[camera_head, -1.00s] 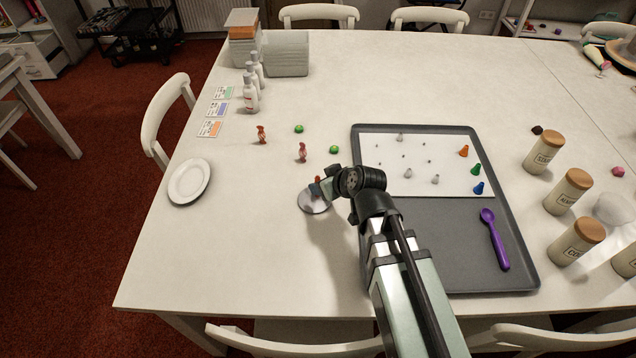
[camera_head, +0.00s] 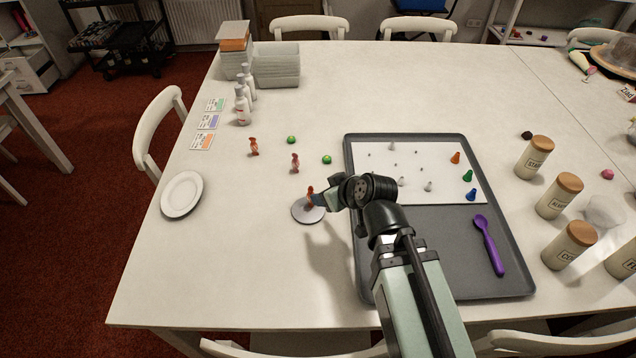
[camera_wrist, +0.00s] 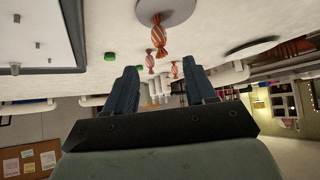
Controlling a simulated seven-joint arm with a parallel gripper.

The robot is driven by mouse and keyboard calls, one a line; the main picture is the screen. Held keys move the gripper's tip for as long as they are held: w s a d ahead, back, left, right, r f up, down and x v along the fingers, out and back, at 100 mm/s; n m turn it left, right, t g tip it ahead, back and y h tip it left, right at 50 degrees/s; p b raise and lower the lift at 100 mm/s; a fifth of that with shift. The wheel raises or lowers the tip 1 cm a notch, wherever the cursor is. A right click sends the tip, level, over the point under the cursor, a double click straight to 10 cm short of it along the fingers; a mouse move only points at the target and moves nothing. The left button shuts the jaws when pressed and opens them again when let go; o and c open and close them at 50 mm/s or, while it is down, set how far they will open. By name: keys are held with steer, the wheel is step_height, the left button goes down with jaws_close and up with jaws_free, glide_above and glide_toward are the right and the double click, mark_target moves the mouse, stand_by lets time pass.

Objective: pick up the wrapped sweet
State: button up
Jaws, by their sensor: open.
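An orange-red wrapped sweet with pale stripes (camera_head: 309,195) stands upright on a small round grey turntable (camera_head: 306,216). In the wrist view, which is upside down, the sweet (camera_wrist: 158,36) shows against the turntable (camera_wrist: 178,14), beyond the fingertips. Two similar wrapped sweets stand on the table farther back, one at the left (camera_head: 254,147) and one nearer (camera_head: 295,163). My gripper (camera_head: 318,201) is low, just right of the turntable's sweet in the head view. Its two blue fingers are apart with nothing between them in the wrist view (camera_wrist: 163,78). Contact with the sweet is not visible.
Two green sweets (camera_head: 291,139) (camera_head: 327,159) lie behind the turntable. A dark tray (camera_head: 430,240) with a white board, small pegs and a purple scoop (camera_head: 489,245) is at right. A white plate (camera_head: 182,194) is left. Table between plate and turntable is clear.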

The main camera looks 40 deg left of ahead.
step_height(320, 180, up, 5)
steer(key=m+g+h, duration=0.1)
steer(key=m+h, duration=0.1)
steer(key=h, duration=0.7)
glide_above(295, 155)
steer(key=f, duration=0.7)
steer(key=shift+s+f, duration=0.25)
steer(key=shift+f, duration=0.15)
steer(key=shift+w+f, duration=0.2)
steer(key=shift+f, duration=2.55)
jaws_close()
